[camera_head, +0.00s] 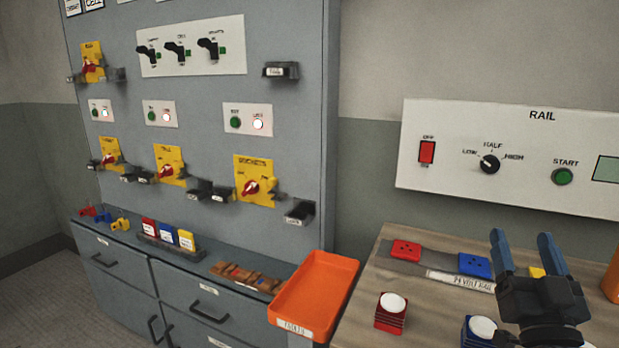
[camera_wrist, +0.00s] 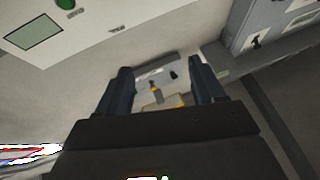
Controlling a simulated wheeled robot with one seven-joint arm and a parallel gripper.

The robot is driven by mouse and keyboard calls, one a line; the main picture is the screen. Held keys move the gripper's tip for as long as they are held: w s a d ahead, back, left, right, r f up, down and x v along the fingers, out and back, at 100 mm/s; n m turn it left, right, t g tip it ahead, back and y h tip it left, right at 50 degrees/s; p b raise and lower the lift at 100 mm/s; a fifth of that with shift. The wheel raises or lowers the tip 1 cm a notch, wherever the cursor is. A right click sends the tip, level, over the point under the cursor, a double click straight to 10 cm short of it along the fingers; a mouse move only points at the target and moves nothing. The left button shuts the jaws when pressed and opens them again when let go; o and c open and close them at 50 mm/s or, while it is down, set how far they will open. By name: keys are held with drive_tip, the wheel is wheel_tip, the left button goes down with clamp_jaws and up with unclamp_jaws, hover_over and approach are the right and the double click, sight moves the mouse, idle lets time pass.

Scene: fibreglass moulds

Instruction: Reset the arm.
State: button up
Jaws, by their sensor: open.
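My gripper (camera_head: 525,254) is at the lower right of the head view, above the wooden table. Its two blue-grey fingers point up and stand apart, with nothing between them. In the wrist view my gripper (camera_wrist: 162,85) also shows parted, empty fingers. Behind them, farther off, are a pale shelf-like surface and small yellow and dark items too blurred to name. My gripper covers part of the table and of a yellow block (camera_head: 537,272).
The wooden table (camera_head: 372,315) bears red (camera_head: 405,250) and blue (camera_head: 475,265) sockets and red (camera_head: 390,313) and blue (camera_head: 480,329) stacks with white tops. An orange tray (camera_head: 318,292) lies to the left. The RAIL panel (camera_head: 520,160) is on the wall behind. A grey switch cabinet (camera_head: 290,110) stands left.

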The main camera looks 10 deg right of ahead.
drive_tip(key=s+a+f+n+g+y+b, duration=0.1)
drive_tip(key=s+a+f+g+y, duration=0.1)
drive_tip(key=s+a+f, duration=0.45)
drive_tip(key=s+a+f+n+g+y+b, duration=0.15)
drive_tip(key=s+a+f, duration=0.25)
drive_tip(key=s+f, duration=0.55)
drive_tip(key=s+a+f+g+y+b, duration=0.1)
drive_tip(key=s+a+g+y, duration=0.1)
drive_tip(key=s, duration=0.9)
drive_tip(key=s+a+f+n+g+y+b, duration=0.1)
drive_tip(key=s+a+f+g+y, duration=0.1)
drive_tip(key=s, duration=1)
drive_tip(key=shift+a+f, duration=0.3)
drive_tip(key=shift+a, duration=0.3)
drive_tip(key=shift+n, duration=0.25)
drive_tip(key=shift+c, duration=0.3)
